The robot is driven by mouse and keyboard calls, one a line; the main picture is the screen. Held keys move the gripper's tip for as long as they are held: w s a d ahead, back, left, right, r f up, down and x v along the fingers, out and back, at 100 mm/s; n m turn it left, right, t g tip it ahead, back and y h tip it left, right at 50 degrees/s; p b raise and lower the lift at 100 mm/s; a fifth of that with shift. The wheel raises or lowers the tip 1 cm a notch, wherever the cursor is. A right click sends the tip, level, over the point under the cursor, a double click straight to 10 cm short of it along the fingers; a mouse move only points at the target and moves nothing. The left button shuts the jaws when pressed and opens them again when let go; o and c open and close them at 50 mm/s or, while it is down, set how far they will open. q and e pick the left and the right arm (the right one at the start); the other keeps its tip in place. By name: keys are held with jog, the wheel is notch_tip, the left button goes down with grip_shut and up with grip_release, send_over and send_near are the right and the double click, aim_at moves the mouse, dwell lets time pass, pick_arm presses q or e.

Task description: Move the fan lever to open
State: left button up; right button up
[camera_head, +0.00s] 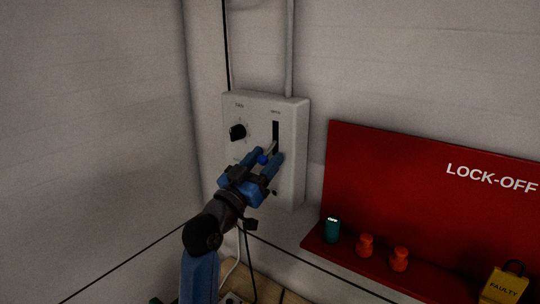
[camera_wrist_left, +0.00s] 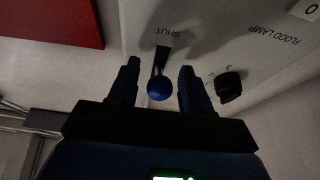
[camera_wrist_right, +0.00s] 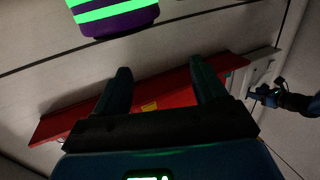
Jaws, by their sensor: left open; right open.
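The grey control box (camera_head: 294,175) is on the wall. Its fan lever has a blue ball knob (camera_head: 263,159) at the lower end of a dark vertical slot (camera_head: 275,131). In the left wrist view the blue knob (camera_wrist_left: 159,89) sits between my open left fingers, with a gap on each side, near an upside-down "SHUT" label (camera_wrist_left: 163,34). My left gripper (camera_head: 268,156) is open at the box front, around the knob without visible grip. My right gripper (camera_wrist_right: 162,82) is open and empty in its own wrist view, away from the box.
A black rotary knob (camera_head: 237,132) is left of the slot. Right of the box is a red lock-off board (camera_head: 400,170) with a shelf holding a green item (camera_head: 332,229), orange pieces (camera_head: 365,244) and a yellow "FAULTY" padlock (camera_head: 503,286). A purple-and-green striped object (camera_wrist_right: 115,14) tops the right wrist view.

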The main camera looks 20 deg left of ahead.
pick_arm(q)
jog(key=shift+s+a+r, duration=0.1)
jog(key=shift+s+a, duration=0.1)
jog(key=shift+s, duration=0.15)
jog(key=shift+c, duration=0.6)
pick_arm(e)
jog(key=shift+s+a, duration=0.1)
jog(key=shift+s, duration=0.15)
pick_arm(q)
grip_shut()
pick_arm(e)
jog(key=shift+r, duration=0.1)
